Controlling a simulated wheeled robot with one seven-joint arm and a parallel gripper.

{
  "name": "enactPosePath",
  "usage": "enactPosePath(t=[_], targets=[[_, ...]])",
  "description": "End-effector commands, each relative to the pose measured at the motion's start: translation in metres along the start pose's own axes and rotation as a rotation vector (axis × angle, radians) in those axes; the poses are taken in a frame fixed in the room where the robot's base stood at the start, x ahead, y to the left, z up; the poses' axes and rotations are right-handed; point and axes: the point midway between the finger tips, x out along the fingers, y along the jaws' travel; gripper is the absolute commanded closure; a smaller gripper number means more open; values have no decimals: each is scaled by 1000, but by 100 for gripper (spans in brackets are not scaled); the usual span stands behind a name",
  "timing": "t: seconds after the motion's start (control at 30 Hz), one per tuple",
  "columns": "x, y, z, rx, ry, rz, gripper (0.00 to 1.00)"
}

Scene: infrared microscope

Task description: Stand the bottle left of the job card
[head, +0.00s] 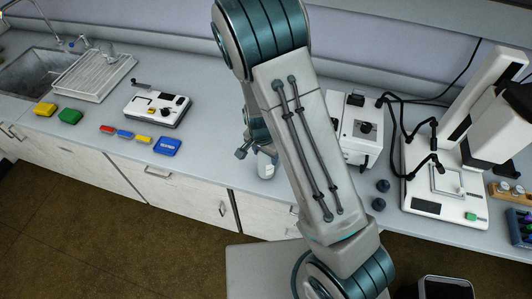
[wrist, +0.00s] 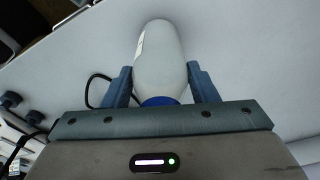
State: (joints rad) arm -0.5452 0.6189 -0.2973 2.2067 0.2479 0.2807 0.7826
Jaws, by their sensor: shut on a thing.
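The bottle (wrist: 160,62) is whitish with a blue cap and fills the space between my two fingers in the wrist view. My gripper (wrist: 161,88) is shut on it near the cap end. In the head view the bottle (head: 265,170) shows at the counter's front edge beside my arm, partly hidden by the gripper (head: 256,155). I cannot tell whether its base touches the counter. I cannot make out a job card for certain; my arm hides part of the counter.
A blue box (head: 167,145) and several small coloured blocks (head: 126,134) lie left of my gripper, before a white instrument (head: 158,108). A white box with a knob (head: 358,128) and the microscope (head: 445,185) stand right. Two dark knobs (head: 381,193) lie near the front edge.

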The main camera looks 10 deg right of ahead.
Motion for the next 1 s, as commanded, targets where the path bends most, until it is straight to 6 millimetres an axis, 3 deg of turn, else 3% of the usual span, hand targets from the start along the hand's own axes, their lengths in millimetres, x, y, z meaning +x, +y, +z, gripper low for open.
enactPosePath(t=[0.43,0.47,0.53,0.83,1.0], targets=[[9,0,1,-1,0,-1,78],[9,0,1,-1,0,-1,44],[8,0,1,-1,0,-1,25],[7,0,1,-1,0,-1,25],[-4,-1,0,-2,2,-4,25]])
